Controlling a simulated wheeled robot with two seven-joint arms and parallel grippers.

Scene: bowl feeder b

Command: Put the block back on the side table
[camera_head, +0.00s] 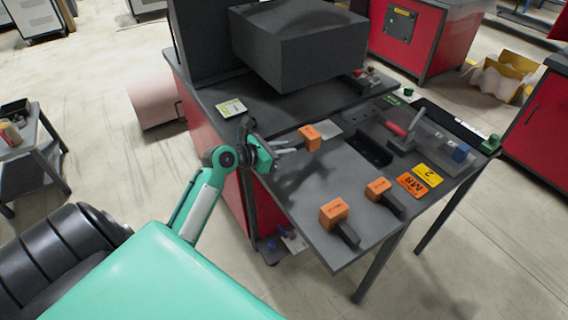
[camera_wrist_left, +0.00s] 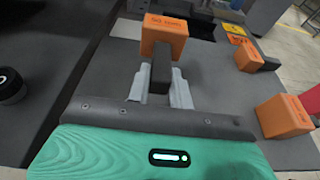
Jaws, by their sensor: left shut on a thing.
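My left gripper (camera_head: 286,148) is shut on the dark stem of an orange-headed block (camera_head: 310,138), near the left edge of the grey table (camera_head: 275,188) by the red machine. In the left wrist view the fingers (camera_wrist_left: 160,90) flank the stem, and the orange head (camera_wrist_left: 165,34) points away from my gripper. The block seems to be held above the tabletop, with a shadow below. Two similar orange-headed blocks lie on the table, one near the front edge (camera_head: 335,213) and one farther right (camera_head: 379,188). My right gripper is not in view.
Orange and yellow labels (camera_head: 420,184), a dark slotted fixture (camera_head: 370,149) and a red-handled tool (camera_head: 398,130) are on the table's right side. A large dark box (camera_head: 300,50) overhangs the back. A small grey table (camera_head: 30,140) holding items stands far left.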

